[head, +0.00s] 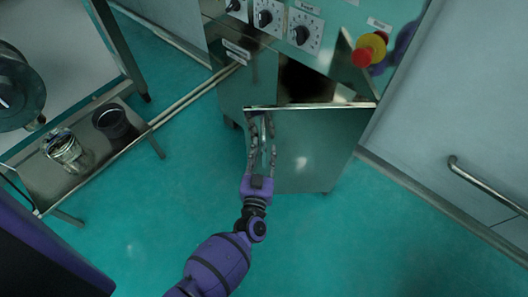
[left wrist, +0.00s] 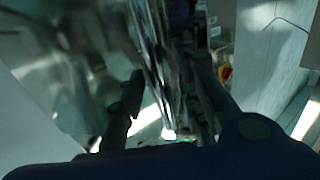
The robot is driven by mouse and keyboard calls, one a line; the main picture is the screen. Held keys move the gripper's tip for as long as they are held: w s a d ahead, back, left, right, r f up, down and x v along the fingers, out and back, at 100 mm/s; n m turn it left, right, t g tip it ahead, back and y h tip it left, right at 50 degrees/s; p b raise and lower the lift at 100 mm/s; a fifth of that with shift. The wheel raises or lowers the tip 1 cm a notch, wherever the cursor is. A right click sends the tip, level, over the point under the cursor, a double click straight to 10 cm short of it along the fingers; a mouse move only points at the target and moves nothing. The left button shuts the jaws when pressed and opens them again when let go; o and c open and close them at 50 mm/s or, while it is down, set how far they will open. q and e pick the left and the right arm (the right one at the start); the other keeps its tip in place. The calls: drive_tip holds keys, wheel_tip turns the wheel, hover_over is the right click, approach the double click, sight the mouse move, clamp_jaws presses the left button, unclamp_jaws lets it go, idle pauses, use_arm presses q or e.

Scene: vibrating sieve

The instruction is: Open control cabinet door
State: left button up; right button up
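The control cabinet door (head: 318,150) is a shiny metal panel in the head view. It stands swung out from the cabinet (head: 247,85), with a dark opening showing behind its top edge. My left gripper (head: 262,122) is at the left part of the door. Its two fingers are apart, one on each side of a narrow upright handle (head: 264,140). In the left wrist view, a shiny upright piece runs between the fingers, with a visible gap on the left finger's side. Exact contact is unclear. My right gripper is not in view.
Dials (head: 304,32) and a red and yellow emergency stop (head: 368,50) are on the panel above the door. A metal shelf (head: 100,150) with containers stands at left. A wall rail (head: 487,187) is at right. The green floor in front is clear.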

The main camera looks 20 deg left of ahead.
use_arm(q)
drive_tip(key=shift+c, duration=0.2)
clamp_jaws()
drive_tip(key=shift+s, duration=0.1)
